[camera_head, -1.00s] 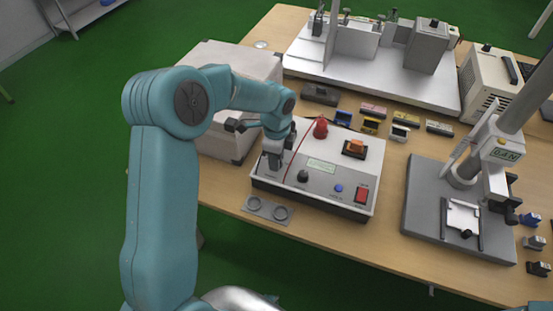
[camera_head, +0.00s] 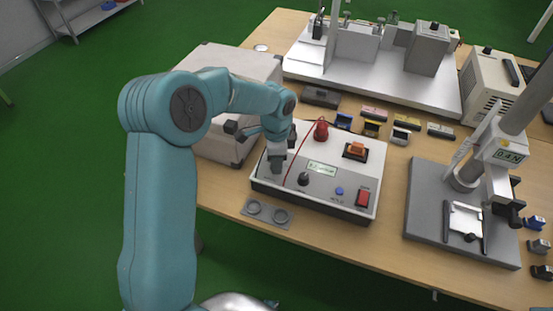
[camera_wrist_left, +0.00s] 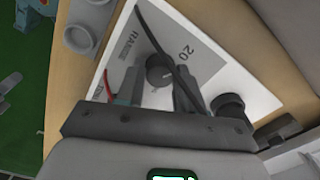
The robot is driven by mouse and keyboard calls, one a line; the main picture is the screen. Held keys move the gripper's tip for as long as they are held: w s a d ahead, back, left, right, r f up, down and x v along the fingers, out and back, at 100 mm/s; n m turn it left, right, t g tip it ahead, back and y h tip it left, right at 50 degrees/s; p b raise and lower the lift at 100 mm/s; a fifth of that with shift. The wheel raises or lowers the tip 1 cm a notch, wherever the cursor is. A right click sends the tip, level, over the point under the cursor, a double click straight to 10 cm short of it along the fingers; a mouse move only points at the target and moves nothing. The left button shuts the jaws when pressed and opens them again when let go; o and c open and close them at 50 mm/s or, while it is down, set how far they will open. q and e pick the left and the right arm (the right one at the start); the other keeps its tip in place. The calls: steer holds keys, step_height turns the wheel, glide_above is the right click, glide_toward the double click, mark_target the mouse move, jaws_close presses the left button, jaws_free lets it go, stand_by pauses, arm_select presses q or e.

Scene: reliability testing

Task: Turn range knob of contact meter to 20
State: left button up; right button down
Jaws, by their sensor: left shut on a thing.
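The contact meter (camera_head: 345,188) is a white-topped box with a grey panel, standing on the wooden table. My left gripper (camera_head: 276,164) points down at the left part of its panel and hides the range knob in the head view. In the left wrist view the dark round range knob (camera_wrist_left: 158,70) sits between the fingers of my left gripper (camera_wrist_left: 157,90), which is shut on it. The printed "RANGE" and "20" show beside the knob. A pale mark is on the knob, but its exact direction is hard to read. My right gripper is not in view.
A red cable runs close to my gripper. A grey two-ring plate (camera_head: 267,211) lies in front, a grey box (camera_head: 222,75) behind left, a test stand (camera_head: 435,215) right.

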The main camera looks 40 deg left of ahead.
arm_select(q)
steer(key=shift+a+r, duration=0.1)
steer(key=shift+r, duration=0.05)
steer(key=o, duration=1)
steer(key=shift+o, duration=0.2)
step_height(320, 180, up, 16)
steer(key=shift+p, duration=0.4)
steer(key=shift+s+r, duration=0.1)
